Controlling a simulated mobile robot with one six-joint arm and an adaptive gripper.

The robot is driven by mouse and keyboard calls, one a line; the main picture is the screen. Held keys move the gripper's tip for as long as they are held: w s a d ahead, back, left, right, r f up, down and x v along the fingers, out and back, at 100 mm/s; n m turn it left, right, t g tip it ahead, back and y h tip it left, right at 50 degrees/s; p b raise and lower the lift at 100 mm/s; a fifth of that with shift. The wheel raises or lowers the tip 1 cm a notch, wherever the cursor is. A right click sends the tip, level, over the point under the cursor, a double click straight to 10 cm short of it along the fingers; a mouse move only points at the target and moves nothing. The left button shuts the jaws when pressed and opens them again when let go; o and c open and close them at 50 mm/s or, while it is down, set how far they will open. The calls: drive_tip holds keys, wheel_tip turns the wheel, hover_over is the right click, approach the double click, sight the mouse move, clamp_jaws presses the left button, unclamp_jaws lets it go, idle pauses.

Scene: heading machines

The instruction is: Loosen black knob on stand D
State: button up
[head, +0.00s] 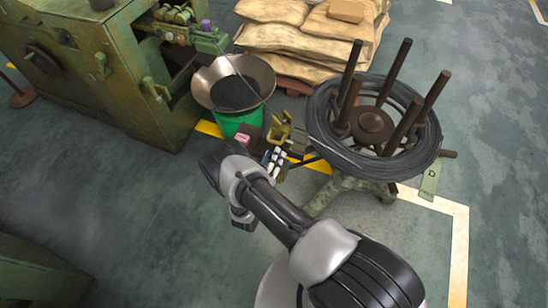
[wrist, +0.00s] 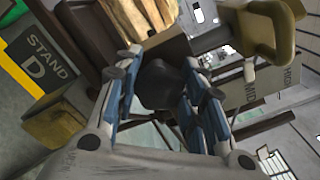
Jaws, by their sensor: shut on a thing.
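In the wrist view, a dark black knob (wrist: 160,84) sits between the two blue-and-grey fingers of my gripper (wrist: 166,78). The fingers are shut on it from both sides. A yellow and dark sign reading STAND D (wrist: 40,62) shows tilted at the upper left of the wrist view. In the head view, my gripper (head: 273,160) is low, left of the stand (head: 350,190) with the wire coil. The knob cannot be made out in the head view.
A coil of black wire (head: 325,140) lies around several upright posts on the stand. A metal bowl (head: 262,72) on a green bucket (head: 228,125) stands behind my gripper. A green machine (head: 100,95) is at the left, with stacked sacks (head: 300,40) behind.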

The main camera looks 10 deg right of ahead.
idle(0.3)
drive_tip(key=o, duration=1.1)
